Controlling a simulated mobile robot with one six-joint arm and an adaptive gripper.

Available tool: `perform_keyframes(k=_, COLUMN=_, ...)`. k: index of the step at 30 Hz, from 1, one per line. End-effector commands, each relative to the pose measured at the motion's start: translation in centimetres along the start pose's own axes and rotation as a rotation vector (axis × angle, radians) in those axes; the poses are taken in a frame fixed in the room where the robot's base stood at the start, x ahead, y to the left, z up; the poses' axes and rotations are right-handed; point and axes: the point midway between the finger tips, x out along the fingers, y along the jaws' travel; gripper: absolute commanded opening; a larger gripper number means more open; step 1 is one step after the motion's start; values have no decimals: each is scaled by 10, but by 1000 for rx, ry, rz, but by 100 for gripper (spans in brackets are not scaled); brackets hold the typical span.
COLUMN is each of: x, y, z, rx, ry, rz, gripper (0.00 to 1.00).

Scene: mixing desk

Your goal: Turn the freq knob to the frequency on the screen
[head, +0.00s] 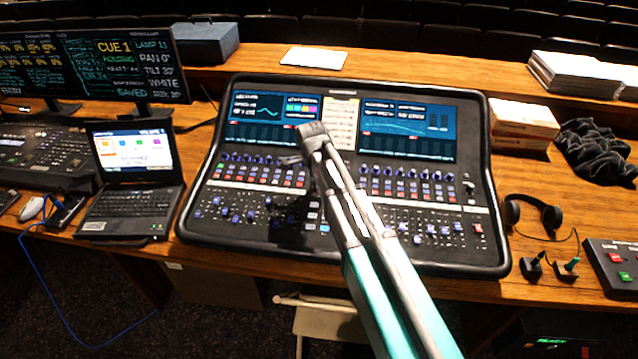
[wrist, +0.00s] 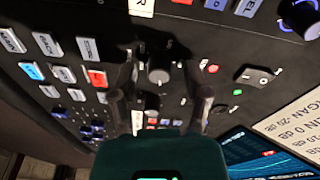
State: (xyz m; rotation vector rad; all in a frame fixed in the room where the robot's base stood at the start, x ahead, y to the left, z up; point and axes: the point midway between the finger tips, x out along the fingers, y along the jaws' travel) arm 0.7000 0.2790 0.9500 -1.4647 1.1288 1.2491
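The mixing desk (head: 270,235) fills the middle of the head view, with a left screen (head: 258,115) and a right screen (head: 405,140). Their text is too small for me to read a frequency. My gripper (head: 288,195) hangs over the left-middle controls in the head view, dark and partly hidden by my arm. In the wrist view my gripper (wrist: 160,78) is open, one finger on each side of a round grey knob (wrist: 158,74). I cannot tell whether the fingers touch it. No freq label is readable, so I cannot tell whether this is the freq knob.
In the wrist view, buttons (wrist: 62,73) lie left and a black rocker switch (wrist: 258,76) lies right. A larger dark knob (wrist: 303,16) is at the upper right. In the head view, a laptop (head: 130,205) stands left of the desk and headphones (head: 535,210) lie right.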

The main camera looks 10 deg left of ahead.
Motion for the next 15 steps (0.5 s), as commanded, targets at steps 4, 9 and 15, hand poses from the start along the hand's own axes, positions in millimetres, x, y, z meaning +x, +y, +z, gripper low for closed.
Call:
perform_keyframes(k=4, x=0, y=0, z=0, rx=0, ry=0, rz=0, gripper=64)
perform_keyframes(k=9, x=0, y=0, z=0, rx=-2, ry=0, rz=0, gripper=64)
perform_keyframes(k=15, x=0, y=0, z=0, rx=-27, ry=1, rz=-2, gripper=64)
